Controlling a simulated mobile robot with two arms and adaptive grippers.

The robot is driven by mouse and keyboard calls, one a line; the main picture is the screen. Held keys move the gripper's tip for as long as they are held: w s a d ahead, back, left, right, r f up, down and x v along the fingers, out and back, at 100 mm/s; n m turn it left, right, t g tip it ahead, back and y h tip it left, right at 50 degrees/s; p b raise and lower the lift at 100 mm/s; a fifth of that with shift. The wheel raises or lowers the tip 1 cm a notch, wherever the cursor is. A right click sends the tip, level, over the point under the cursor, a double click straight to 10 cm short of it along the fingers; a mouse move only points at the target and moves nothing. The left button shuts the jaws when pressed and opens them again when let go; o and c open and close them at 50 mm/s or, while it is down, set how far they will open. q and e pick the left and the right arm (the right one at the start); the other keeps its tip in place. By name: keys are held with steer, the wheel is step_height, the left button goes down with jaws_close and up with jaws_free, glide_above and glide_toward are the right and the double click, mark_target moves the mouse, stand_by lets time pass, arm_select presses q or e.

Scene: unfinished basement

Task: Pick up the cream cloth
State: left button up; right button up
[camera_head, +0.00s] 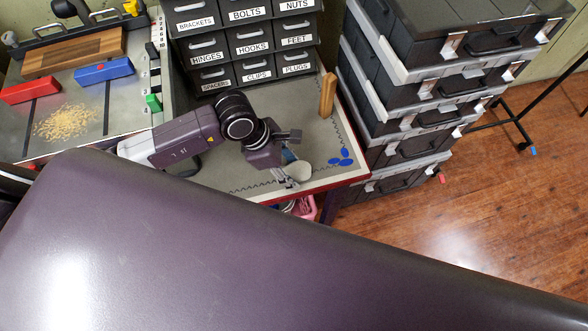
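My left arm comes in over the workbench from the left. My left gripper (289,178) points down near the bench's front edge. A small cream patch (300,170), which looks like the cream cloth, shows right beside its fingers. The gripper hides part of it. I cannot tell whether the fingers touch it or are closed on it. My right gripper is not in view.
The workbench (225,178) has a red front edge. A labelled drawer cabinet (245,42) stands behind my gripper. A wooden block (327,95) and several blue pieces (346,162) are to the right. Stacked black cases (415,148) stand beside the bench. My large purple link covers the foreground.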

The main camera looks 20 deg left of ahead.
mark_target(291, 170)
arm_select(q)
steer(key=c, duration=0.5)
step_height(291, 170, up, 20)
steer(key=b, duration=0.2)
stand_by(0.4)
steer(key=o, duration=0.4)
steer(key=c, duration=0.5)
